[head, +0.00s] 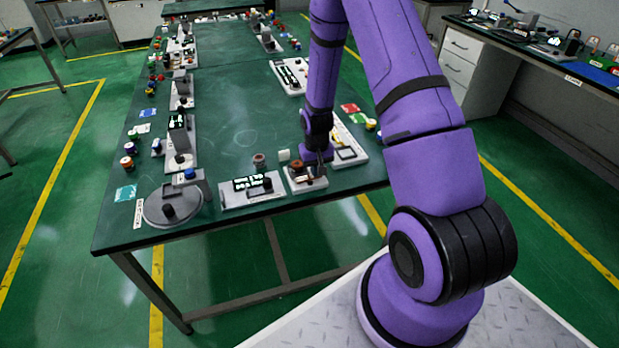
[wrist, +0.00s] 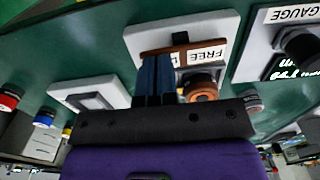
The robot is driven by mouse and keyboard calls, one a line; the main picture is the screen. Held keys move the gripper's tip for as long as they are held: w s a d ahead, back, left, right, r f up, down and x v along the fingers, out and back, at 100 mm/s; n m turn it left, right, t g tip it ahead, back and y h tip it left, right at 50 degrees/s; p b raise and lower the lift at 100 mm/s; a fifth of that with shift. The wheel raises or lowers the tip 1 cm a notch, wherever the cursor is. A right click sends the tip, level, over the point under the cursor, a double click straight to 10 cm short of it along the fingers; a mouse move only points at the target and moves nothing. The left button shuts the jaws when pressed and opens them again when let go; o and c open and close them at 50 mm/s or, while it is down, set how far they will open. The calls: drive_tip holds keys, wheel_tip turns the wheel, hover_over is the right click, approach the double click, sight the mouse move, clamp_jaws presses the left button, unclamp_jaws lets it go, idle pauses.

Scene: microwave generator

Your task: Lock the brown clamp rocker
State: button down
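The brown clamp rocker (wrist: 181,47) is a thin brown bar on a white base plate (wrist: 225,28). A label reading "FREE" (wrist: 208,56) lies beside it, and the start of a second label is mostly hidden by my fingers. A brown round knob (wrist: 200,87) stands at the plate's edge. In the head view the clamp's base (head: 305,186) is at the table's near edge. My gripper (wrist: 158,58) points at the plate, its blue fingers together, with tips at the rocker's left part. Whether they touch it cannot be told. It also shows in the head view (head: 319,174).
A plate labelled "GAUGE" with a black knob (wrist: 303,45) is beside the clamp; in the head view this display unit (head: 252,188) is left of it. A white frame-like fixture (head: 347,154) is to the right.

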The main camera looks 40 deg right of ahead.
drive_tip(key=shift+f, duration=0.2)
drive_tip(key=shift+r, duration=3.5)
